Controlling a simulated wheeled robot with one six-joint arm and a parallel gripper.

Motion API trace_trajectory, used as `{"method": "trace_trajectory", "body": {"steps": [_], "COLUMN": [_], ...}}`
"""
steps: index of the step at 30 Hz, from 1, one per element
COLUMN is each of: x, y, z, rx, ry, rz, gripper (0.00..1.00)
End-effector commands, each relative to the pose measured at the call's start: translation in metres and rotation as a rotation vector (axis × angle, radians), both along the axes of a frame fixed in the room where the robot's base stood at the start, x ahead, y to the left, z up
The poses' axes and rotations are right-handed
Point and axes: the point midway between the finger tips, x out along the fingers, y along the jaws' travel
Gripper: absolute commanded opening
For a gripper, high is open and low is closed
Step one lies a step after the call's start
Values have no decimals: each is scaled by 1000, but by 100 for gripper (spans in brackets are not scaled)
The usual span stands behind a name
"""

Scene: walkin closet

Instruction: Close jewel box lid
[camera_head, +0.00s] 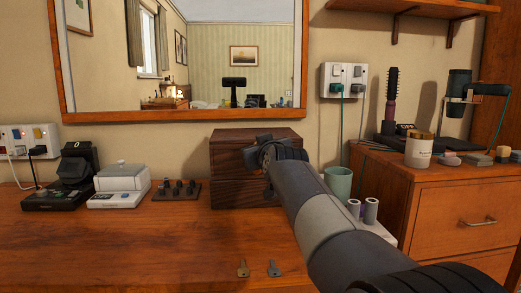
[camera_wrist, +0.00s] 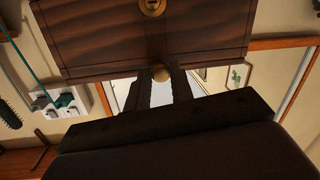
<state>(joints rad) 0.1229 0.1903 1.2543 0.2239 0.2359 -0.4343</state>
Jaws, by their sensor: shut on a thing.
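The jewel box is a dark brown wooden box (camera_head: 232,178) standing on the wooden dresser top below the mirror. My gripper (camera_head: 256,156) is at the upper part of the box front, and my arm hides the box's right side. In the wrist view, the box's dark wooden face (camera_wrist: 100,40) fills the top, with a round brass keyhole plate (camera_wrist: 152,6). The two dark fingers (camera_wrist: 161,78) are closed together on a small brass knob (camera_wrist: 160,72) at the box's edge. I cannot tell whether the lid is fully down.
Left of the box stand a small rack (camera_head: 177,190), a white device (camera_head: 121,186) and a black device (camera_head: 70,180). A green mug (camera_head: 338,184) is close on the right, beside my arm. The dresser front left is clear.

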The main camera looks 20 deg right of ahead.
Motion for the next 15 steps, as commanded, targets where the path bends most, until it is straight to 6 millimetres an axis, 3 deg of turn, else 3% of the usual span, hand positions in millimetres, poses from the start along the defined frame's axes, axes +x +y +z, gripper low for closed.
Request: {"method": "trace_trajectory", "body": {"steps": [1, 5, 6, 13, 15], "x": [3, 3, 3, 2, 2], "y": [1, 1, 1, 0, 0], "z": [-23, -23, -23, -18, -17], "rx": [6, 6, 6, 4, 4], "ry": [49, 49, 49, 39, 37], "rz": [5, 5, 5, 4, 3], "gripper": [0, 0, 23, 42, 43]}}
